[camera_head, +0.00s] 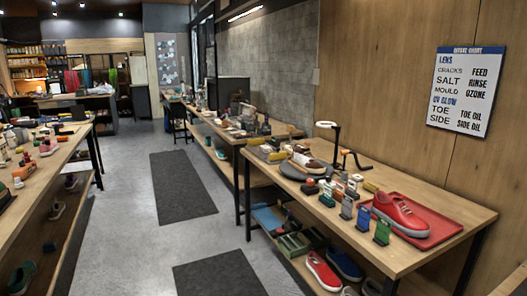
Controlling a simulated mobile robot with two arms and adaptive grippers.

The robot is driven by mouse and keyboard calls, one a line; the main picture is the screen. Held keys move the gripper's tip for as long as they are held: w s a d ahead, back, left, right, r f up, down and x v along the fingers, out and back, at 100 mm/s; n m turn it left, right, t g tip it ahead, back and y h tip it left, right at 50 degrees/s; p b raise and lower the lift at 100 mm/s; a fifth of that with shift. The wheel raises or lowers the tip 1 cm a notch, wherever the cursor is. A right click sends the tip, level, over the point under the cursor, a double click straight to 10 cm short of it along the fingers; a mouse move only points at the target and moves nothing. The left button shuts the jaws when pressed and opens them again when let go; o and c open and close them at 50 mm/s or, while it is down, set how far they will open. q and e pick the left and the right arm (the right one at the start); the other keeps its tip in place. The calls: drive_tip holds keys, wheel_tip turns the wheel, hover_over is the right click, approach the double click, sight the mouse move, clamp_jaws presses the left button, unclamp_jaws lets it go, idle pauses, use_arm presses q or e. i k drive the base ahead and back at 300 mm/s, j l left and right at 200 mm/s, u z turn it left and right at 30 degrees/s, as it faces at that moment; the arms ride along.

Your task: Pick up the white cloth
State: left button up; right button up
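I cannot make out a white cloth anywhere in this view. Neither of my grippers is in view. A wooden workbench (448,212) stands at the right. On it, a red sneaker (401,214) sits on a red tray (440,238). A brown and white shoe (308,162) lies towards the bench's far end, among small items that are too small to tell apart.
Several small bottles and colored blocks (347,207) line the bench's front. A black-armed lamp (328,126) rises behind. More shoes (322,270) sit on the shelf below. Another table (52,160) stands at left. The grey floor with dark mats (182,187) is clear between.

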sight(265, 149)
drive_tip(key=u, duration=0.15)
drive_tip(key=i+j+u, duration=0.1)
drive_tip(key=i+u, duration=0.45)
drive_tip(key=i, duration=3.75)
drive_tip(key=i+j+z, duration=0.1)
drive_tip(key=i, duration=1.8)
drive_tip(key=i+z, duration=0.1)
drive_tip(key=z, duration=0.3)
drive_tip(key=i+z, duration=0.1)
drive_tip(key=z, duration=0.35)
drive_tip(key=j+z, duration=0.15)
drive_tip(key=z, duration=0.25)
drive_tip(key=i+j+z, duration=0.1)
drive_tip(key=z, duration=0.35)
